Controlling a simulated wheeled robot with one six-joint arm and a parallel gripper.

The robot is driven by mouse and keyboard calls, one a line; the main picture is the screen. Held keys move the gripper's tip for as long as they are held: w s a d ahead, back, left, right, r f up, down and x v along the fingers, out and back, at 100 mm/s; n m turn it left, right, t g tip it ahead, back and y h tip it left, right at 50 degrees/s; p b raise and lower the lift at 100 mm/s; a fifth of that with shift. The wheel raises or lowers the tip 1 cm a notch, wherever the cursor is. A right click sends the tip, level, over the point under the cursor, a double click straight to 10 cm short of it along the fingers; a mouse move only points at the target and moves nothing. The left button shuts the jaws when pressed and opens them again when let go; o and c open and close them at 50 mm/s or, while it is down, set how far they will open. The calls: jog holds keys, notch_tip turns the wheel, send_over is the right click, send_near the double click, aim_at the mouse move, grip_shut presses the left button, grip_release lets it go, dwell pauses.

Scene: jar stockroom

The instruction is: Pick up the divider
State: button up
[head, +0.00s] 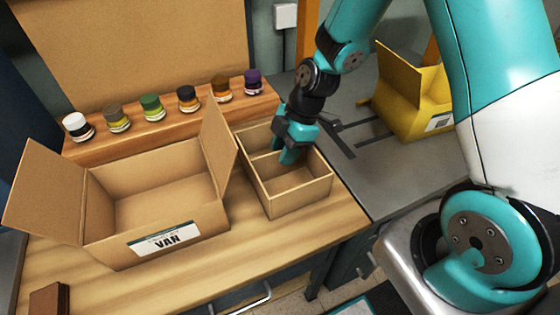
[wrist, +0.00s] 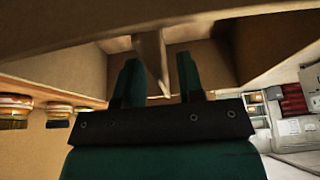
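The divider (wrist: 152,58) is a thin brown upright panel across the inside of an open-topped two-compartment box (head: 303,196). In the wrist view it stands between my two teal fingers, with a gap showing between the fingers and the panel. My gripper (head: 290,157) points down into the box and is open around the divider; it also shows in the wrist view (wrist: 158,82). In the head view my gripper hides part of the divider. Both compartments look empty where they show.
An open cardboard box marked VAN (head: 165,240) stands left of the divided box, one flap close to it. Several lidded jars (head: 150,107) line a wooden ledge behind. A yellow box (head: 412,105) stands on the grey counter at right. The wooden bench front is mostly clear.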

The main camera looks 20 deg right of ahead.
jog(key=shift+x, duration=1.1)
jog(key=shift+f, duration=0.2)
jog(key=shift+c, duration=0.4)
grip_shut()
